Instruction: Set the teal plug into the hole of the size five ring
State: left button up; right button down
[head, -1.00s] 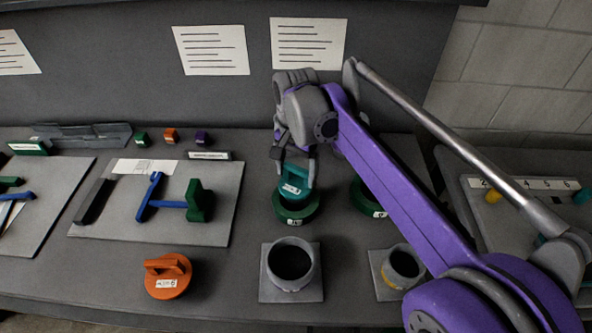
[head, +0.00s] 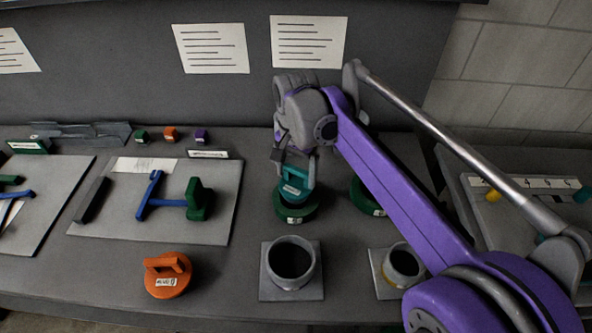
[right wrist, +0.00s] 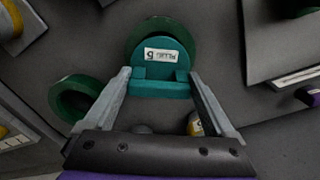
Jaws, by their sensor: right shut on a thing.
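My right gripper (head: 296,160) points down and is shut on the handle of the teal plug (head: 293,186). The plug sits over a green ring (head: 297,214) on the bench; in the head view I cannot tell whether it is above the hole or partly in it. In the right wrist view the plug (right wrist: 160,68) carries an upside-down label and covers much of that ring (right wrist: 166,23), whose rim shows around its far side. A second green ring (head: 362,197) lies to the right, partly behind my arm. Ring numbers are too small to read surely. My left gripper is out of view.
A grey collar on a square plate (head: 291,285) stands in front, with a smaller one (head: 383,277) to its right. An orange plug (head: 168,275) lies front left. A pale board (head: 110,222) with blue and green pieces is at left. Bare bench lies between.

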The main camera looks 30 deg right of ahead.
aim_at(296, 184)
jog(key=shift+f+b, duration=0.9)
jog(key=shift+f, duration=0.8)
grip_release()
notch_tip(296, 184, up, 11)
jog(key=shift+f+p, duration=0.1)
jog(key=shift+p, duration=0.65)
